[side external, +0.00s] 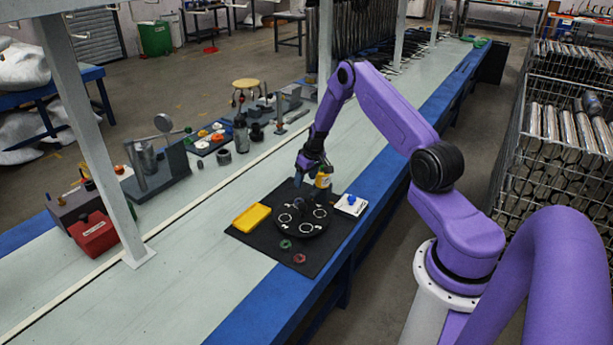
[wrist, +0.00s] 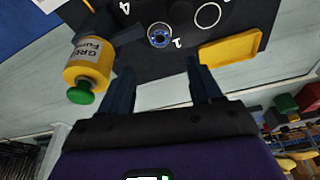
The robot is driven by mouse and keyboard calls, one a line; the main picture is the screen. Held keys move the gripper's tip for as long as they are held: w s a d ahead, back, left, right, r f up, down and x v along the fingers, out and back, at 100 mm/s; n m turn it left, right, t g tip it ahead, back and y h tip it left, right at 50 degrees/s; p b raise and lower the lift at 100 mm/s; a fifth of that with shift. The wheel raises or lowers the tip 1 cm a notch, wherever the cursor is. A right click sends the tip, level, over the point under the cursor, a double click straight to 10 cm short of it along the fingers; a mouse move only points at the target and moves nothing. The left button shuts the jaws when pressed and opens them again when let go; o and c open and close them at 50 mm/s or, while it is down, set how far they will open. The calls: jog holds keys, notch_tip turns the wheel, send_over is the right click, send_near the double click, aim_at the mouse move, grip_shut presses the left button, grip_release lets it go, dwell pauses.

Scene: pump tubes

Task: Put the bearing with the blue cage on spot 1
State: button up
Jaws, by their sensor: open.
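The bearing with the blue cage (wrist: 159,36) sits on the black round plate (side external: 303,228) at a white-marked spot. In the side view my gripper (side external: 299,181) is above the far edge of the plate. I cannot make out the bearing there.
A grease bottle (wrist: 90,62) with a green cap stands close beside my gripper.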

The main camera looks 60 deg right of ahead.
jog(key=a+r+n+y, duration=0.1)
jog(key=a+r+n, duration=0.1)
jog(key=a+r, duration=0.5)
jog(key=a+r+n, duration=0.2)
jog(key=a+r, duration=0.2)
jog(key=a, duration=0.7)
jog(key=s+a+r+n+g+y, duration=0.1)
jog(key=s+a+r, duration=0.2)
jog(key=a, duration=0.3)
jog(key=s+a+r+n+g, duration=0.1)
jog(key=s+a+r+n, duration=0.1)
jog(key=s+a+r, duration=0.3)
jog(key=s+a+r+n, duration=0.3)
jog(key=s+a+r, duration=0.2)
jog(key=s+a, duration=0.65)
jog(key=s+d+r+n, duration=0.1)
jog(key=s+d+n, duration=0.1)
jog(key=s, duration=0.7)
jog(key=s+d+r+n+g+h, duration=0.1)
jog(key=s+d+n, duration=0.1)
jog(key=s, duration=0.6)
jog(key=shift+s+d+r+n, duration=0.3)
jog(key=shift+s+d, duration=0.05)
jog(key=shift+d, duration=0.1)
